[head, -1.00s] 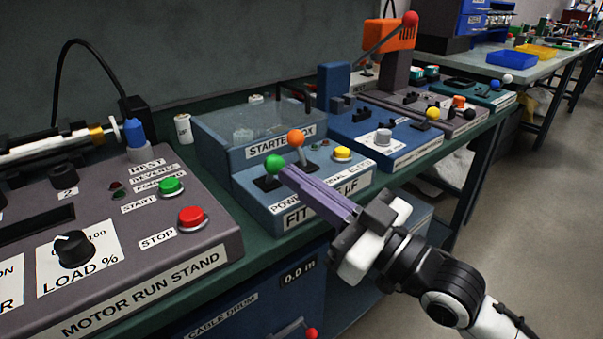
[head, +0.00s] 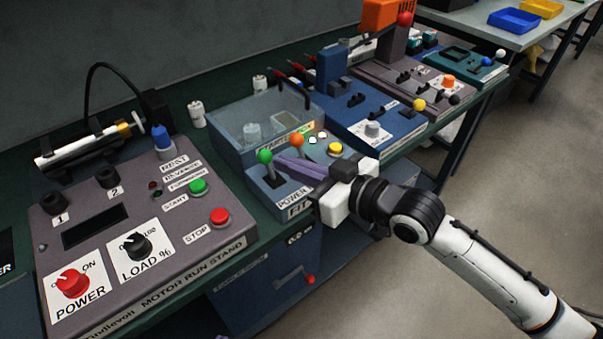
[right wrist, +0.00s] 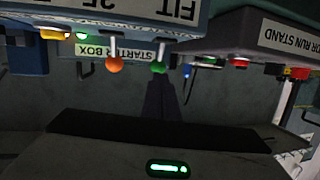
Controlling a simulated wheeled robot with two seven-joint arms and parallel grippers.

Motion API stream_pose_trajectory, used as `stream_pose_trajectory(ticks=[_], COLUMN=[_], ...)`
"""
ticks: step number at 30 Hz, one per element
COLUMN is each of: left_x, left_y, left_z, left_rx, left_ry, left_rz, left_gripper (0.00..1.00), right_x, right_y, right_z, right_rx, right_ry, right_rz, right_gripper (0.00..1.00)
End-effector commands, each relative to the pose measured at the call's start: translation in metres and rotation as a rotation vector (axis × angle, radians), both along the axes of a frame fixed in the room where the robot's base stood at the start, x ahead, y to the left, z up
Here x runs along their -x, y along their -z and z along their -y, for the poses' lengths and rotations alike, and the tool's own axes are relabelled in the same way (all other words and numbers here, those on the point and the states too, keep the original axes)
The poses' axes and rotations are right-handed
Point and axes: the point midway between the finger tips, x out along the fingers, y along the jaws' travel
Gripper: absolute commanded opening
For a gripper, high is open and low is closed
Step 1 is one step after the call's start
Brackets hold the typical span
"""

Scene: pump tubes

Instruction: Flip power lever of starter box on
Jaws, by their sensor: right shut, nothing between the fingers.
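The starter box (head: 262,196) is a blue console on the bench with a clear-topped rear part. Its power lever (head: 265,157) has a green knob and stands up from a dark slot by the POWER label, leaning away from me. It also shows in the right wrist view (right wrist: 158,67). My right gripper (head: 281,162) has purple fingers, shut and empty, with the tips just right of the green-knobbed lever; I cannot tell if they touch. Lit lamps (head: 313,139) show on the box.
An orange-knobbed lever (head: 296,140) stands close behind my right fingers, with a yellow button (head: 335,149) to its right. The motor run stand (head: 190,251) is on the left, with red and green buttons. Another blue console (head: 375,115) stands behind right.

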Motion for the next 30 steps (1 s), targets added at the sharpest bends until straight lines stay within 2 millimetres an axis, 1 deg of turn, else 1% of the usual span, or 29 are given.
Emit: stream_pose_trajectory(ticks=[3, 7, 11, 14, 15, 21, 25, 30], left_x=[0.0, 0.0, 0.001, 0.004, 0.004, 0.004, 0.004, 0.004], left_y=[0.002, -0.005, -0.02, -0.032, -0.025, -0.022, -0.022, -0.021], left_z=[0.0, 0.0, -0.001, -0.004, -0.004, -0.005, -0.005, -0.005], left_rx=[0.0, 0.0, 0.003, 0.0, 0.0, 0.0, 0.0, -0.001], left_ry=[0.0, -0.001, -0.005, -0.009, -0.01, -0.011, -0.011, -0.01], left_rz=[-0.002, -0.002, -0.004, -0.012, -0.01, -0.009, -0.009, -0.01], left_gripper=[0.0, 0.0, 0.0, 0.0, 0.0, 0.0, 0.0, 0.0], right_x=[0.0, 0.002, 0.008, 0.014, 0.019, 0.042, 0.053, 0.06], right_y=[0.002, -0.004, -0.019, -0.034, -0.033, -0.062, -0.076, -0.087], right_z=[0.001, 0.004, 0.011, 0.021, 0.027, 0.055, 0.067, 0.077], right_rx=[0.0, 0.002, 0.003, 0.005, 0.004, 0.005, 0.004, 0.002], right_ry=[0.001, 0.0, -0.005, -0.009, -0.009, -0.009, -0.01, -0.01], right_rz=[0.0, 0.001, 0.0, -0.002, 0.002, 0.002, 0.0, 0.0], right_gripper=[0.0, 0.0, 0.0, 0.0, 0.0, 0.0, 0.0, 0.0])
